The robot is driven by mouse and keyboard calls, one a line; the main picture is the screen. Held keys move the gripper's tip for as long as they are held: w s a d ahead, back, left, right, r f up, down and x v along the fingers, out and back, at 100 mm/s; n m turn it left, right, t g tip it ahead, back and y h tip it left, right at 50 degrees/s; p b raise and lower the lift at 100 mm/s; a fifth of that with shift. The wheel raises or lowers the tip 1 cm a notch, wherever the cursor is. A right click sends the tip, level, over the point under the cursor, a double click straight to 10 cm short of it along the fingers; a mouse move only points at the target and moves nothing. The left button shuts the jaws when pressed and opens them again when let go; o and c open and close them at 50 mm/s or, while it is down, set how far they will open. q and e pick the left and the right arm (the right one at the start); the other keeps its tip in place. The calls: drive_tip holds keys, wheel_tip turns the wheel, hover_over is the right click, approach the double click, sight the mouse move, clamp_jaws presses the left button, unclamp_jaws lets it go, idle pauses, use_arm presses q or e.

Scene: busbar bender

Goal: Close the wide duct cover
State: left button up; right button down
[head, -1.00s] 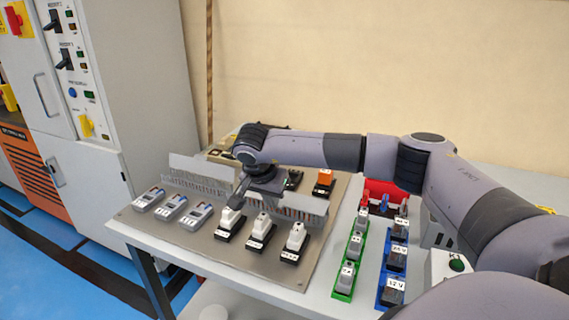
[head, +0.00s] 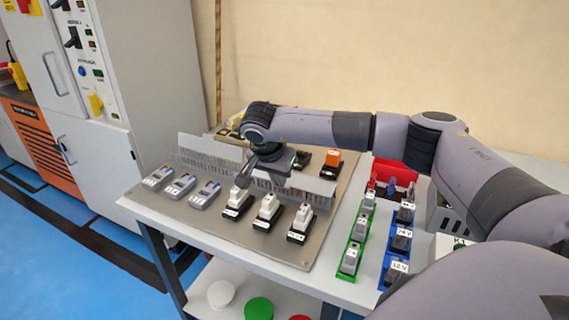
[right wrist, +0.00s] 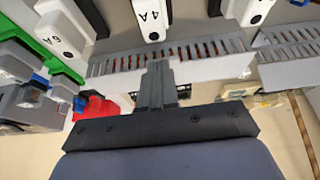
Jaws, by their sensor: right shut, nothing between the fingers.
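Two slotted grey ducts lie in a row on the grey panel, each with a pale flat cover standing up along its back. The left cover (head: 209,148) shows fully; the right cover (head: 312,184) is partly behind my arm. I cannot tell surely which is the wide one. My right gripper (head: 243,182) is shut and empty, pointing down near the gap between the ducts, behind a white-topped block. In the right wrist view its fingers (right wrist: 157,78) are in front of a duct's slotted wall (right wrist: 205,50) and its pale cover (right wrist: 115,82). Contact is unclear. My left gripper is not in view.
White-topped blocks (head: 267,207) stand in front of the right duct, and grey devices (head: 181,185) in front of the left. Green (head: 349,260) and blue (head: 398,246) holders stand on the right. A grey cabinet (head: 160,90) rises at the left.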

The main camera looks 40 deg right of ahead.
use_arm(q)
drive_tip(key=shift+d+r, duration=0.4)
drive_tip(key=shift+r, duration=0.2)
use_arm(e)
drive_tip(key=s+a+f+v, duration=0.1)
drive_tip(key=a+v, duration=0.1)
drive_tip(key=v, duration=0.9)
drive_tip(key=shift+s+a+r, duration=0.2)
drive_tip(key=shift+a+r, duration=0.1)
